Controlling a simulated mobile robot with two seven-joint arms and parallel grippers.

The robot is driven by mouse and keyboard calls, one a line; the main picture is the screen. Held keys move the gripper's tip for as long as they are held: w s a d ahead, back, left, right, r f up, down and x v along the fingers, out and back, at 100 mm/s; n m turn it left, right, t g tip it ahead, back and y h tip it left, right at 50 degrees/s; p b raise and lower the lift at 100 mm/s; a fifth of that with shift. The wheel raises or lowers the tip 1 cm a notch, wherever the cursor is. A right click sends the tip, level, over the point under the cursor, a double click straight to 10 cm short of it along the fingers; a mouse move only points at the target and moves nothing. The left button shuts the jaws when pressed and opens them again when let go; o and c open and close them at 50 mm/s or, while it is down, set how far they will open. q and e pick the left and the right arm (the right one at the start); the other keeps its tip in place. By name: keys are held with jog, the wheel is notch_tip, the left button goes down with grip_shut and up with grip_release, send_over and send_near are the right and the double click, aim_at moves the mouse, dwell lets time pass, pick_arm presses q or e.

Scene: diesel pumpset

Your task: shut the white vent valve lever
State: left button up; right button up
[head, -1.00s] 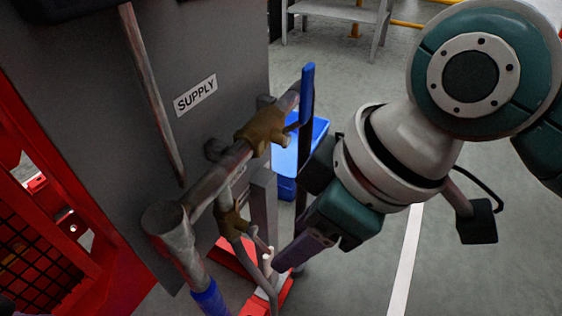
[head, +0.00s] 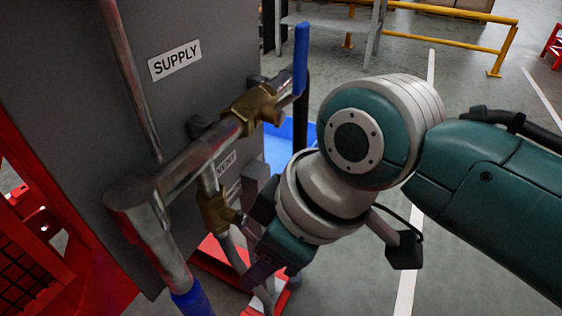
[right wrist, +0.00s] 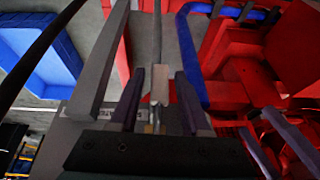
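The brass vent valve (head: 217,212) sits on the thin pipe below the supply valve, beside a partly hidden VENT label (head: 226,165). Its white lever (right wrist: 160,84) shows in the right wrist view, upright between the two purple fingers of my right gripper (right wrist: 157,100). A gap shows on each side of the lever, so the fingers look open around it and not clamped. In the head view my right gripper (head: 258,274) is low, just right of the vent valve, and the white lever is mostly hidden there. My left gripper is not in view.
The supply valve's blue lever (head: 301,58) stands upright above and right of the vent valve. A grey panel (head: 75,110) is behind the pipes. A blue bin (head: 283,138) is behind the arm. Red frame parts (head: 15,215) are at left. Open floor lies right.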

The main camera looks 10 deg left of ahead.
grip_shut()
dwell(1.2)
